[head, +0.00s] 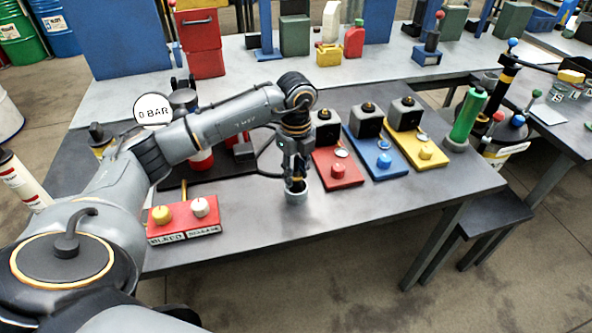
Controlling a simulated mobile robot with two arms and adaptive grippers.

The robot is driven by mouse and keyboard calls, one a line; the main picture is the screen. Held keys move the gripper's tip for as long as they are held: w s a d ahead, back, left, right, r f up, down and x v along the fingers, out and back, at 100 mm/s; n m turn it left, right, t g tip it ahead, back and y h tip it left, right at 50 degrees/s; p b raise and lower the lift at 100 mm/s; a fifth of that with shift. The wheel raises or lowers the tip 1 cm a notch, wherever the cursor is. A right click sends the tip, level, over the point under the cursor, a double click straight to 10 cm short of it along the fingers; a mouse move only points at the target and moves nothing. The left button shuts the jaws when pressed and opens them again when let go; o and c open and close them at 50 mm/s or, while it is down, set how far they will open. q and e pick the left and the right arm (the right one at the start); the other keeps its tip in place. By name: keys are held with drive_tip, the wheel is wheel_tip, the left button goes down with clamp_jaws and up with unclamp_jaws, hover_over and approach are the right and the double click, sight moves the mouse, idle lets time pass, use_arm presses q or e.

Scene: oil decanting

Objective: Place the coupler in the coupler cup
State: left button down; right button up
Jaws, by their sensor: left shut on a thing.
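My left gripper (296,174) points straight down over the grey table. It is shut on a small dark thing, apparently the coupler (296,184), mostly hidden by the fingers. The coupler cup (297,197) is a small grey cylinder on the table, directly under the fingertips. The held piece is at the cup's mouth; I cannot tell how far inside it is. My right gripper is not in view.
Red, blue (373,158) and yellow (414,145) stations with dark blocks stand right of the cup. A red box with two knobs (184,217) is at the front left. A black hose (262,154) curves behind the gripper. The table front (330,223) is clear.

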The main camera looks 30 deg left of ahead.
use_arm(q)
drive_tip(key=shift+f, duration=0.2)
drive_tip(key=shift+f, duration=0.2)
drive_tip(key=c, duration=1)
unclamp_jaws()
drive_tip(key=shift+r, duration=0.1)
drive_tip(key=shift+r, duration=0.3)
wheel_tip(320, 180, up, 12)
drive_tip(key=b, duration=0.1)
drive_tip(key=shift+f+b, duration=0.15)
drive_tip(key=shift+b, duration=0.15)
drive_tip(key=shift+f, duration=0.1)
